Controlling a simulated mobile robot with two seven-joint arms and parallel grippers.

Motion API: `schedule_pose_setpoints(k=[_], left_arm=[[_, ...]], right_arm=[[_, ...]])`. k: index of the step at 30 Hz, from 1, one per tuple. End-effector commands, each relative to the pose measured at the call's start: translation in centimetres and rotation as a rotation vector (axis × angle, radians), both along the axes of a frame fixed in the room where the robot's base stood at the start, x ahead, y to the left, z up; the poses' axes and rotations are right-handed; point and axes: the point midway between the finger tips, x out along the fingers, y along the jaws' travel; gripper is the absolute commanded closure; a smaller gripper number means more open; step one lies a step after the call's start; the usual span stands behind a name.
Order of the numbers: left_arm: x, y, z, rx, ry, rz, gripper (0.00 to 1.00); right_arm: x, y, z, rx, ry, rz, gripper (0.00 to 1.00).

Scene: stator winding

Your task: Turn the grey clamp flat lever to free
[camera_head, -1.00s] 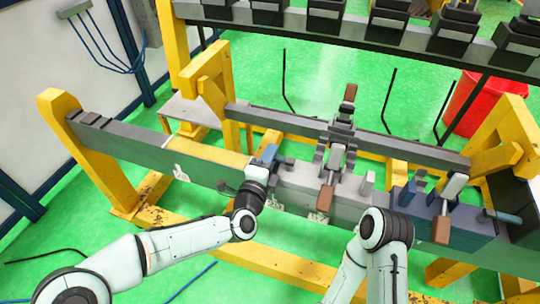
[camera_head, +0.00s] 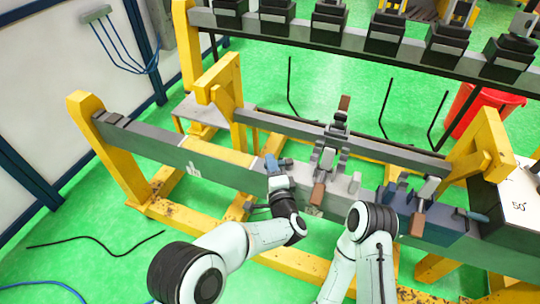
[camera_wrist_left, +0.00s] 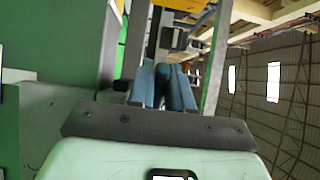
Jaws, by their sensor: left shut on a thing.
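The grey clamp (camera_head: 339,187) sits on the front rail, with a brown-ended handle (camera_head: 318,194) pointing toward me and another brown-ended part (camera_head: 344,103) behind it. My left gripper (camera_head: 271,164) is at the clamp's left end, its blue fingers close to the small grey parts there. In the left wrist view, the blue fingers (camera_wrist_left: 165,86) are close together around a dark, narrow piece. It appears to be the flat lever, but it is mostly hidden by the fingers. My right arm comes up in front of the clamp's right side; its gripper does not show.
A blue clamp (camera_head: 428,215) with a brown-ended handle stands right of the grey one. Yellow frame posts (camera_head: 110,145) hold the rail. A rear rail (camera_head: 365,55) carries several black blocks. A red bin (camera_head: 487,108) stands at the back right. A white panel (camera_head: 520,195) is at the right edge.

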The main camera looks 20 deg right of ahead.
Motion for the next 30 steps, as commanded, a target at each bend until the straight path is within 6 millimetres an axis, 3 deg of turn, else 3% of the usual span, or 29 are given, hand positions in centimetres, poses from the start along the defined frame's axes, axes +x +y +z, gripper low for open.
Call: schedule_pose_setpoints(k=[3,12,30], left_arm=[[-0.6,-0.3,0.5,0.002,-0.004,0.102,1.00],[-1.4,-0.2,0.4,-0.002,-0.006,0.324,1.00],[-1.7,-0.2,0.2,-0.004,-0.004,0.465,1.00]], right_arm=[[0.5,0.0,1.8,-0.001,-0.005,-0.001,0.57],[1.5,0.0,4.5,-0.001,-0.017,-0.001,0.57],[2.2,0.0,6.1,0.000,-0.027,0.000,0.57]])
